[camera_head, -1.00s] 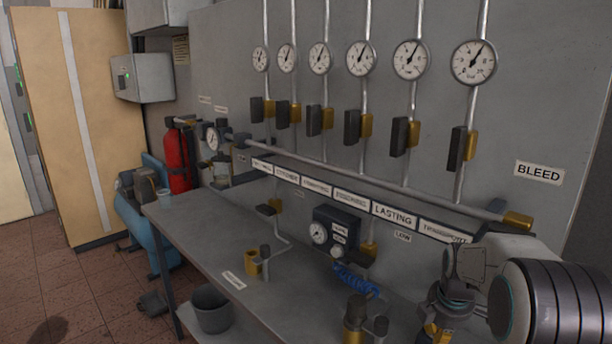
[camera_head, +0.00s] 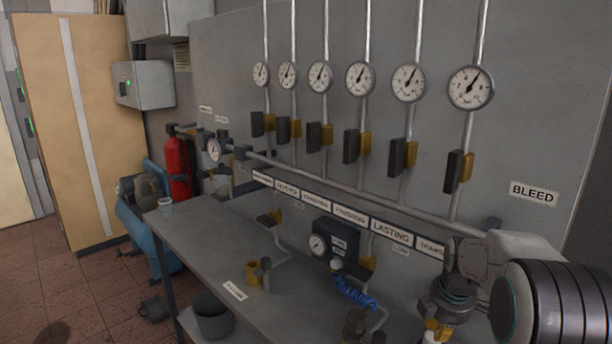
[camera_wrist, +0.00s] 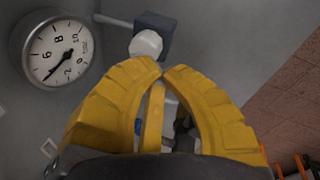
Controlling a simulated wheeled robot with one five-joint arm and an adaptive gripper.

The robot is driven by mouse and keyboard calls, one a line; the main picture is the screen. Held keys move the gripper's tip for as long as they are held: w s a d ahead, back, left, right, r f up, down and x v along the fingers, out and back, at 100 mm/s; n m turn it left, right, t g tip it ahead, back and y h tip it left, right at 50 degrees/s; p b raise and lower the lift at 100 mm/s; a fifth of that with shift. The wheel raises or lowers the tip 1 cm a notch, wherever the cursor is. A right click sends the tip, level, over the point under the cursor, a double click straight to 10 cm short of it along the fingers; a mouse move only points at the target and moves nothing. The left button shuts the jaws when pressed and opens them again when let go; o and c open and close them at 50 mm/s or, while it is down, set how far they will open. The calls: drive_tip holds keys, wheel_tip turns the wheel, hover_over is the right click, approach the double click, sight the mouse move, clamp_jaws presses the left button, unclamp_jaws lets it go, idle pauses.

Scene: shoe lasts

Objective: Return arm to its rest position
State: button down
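My arm (camera_head: 545,295) shows at the lower right of the head view, in front of the pipe panel. My gripper (camera_wrist: 163,70) fills the middle of the wrist view. Its yellow fingers curve inward and their tips come together, with no object visible between the tips. A narrow yellow strip shows between the fingers; I cannot tell what it belongs to. In the head view only a bit of yellow gripper shows at the bottom edge below the wrist. A round gauge (camera_wrist: 56,50) and a dark block with a pale round knob (camera_wrist: 146,44) lie beyond the fingers.
A bucket (camera_head: 212,316) stands below. Open tiled floor lies at left.

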drive_tip(key=s+a+f+m+g, duration=0.2)
drive_tip(key=s+m, duration=0.4)
drive_tip(key=m, duration=0.2)
drive_tip(key=s+a+f+m+g, duration=0.1)
drive_tip(key=s+f+m, duration=0.1)
drive_tip(key=s+m, duration=0.5)
drive_tip(key=s+a+r+t, duration=0.2)
drive_tip(key=s+a+r, duration=0.2)
drive_tip(key=s, duration=0.3)
drive_tip(key=s+a+r+t, duration=0.2)
drive_tip(key=s+a+r, duration=0.2)
drive_tip(key=s, duration=0.3)
drive_tip(key=shift+s+r+y, duration=0.3)
drive_tip(key=shift+s+r, duration=0.05)
drive_tip(key=shift+r, duration=0.55)
idle(0.9)
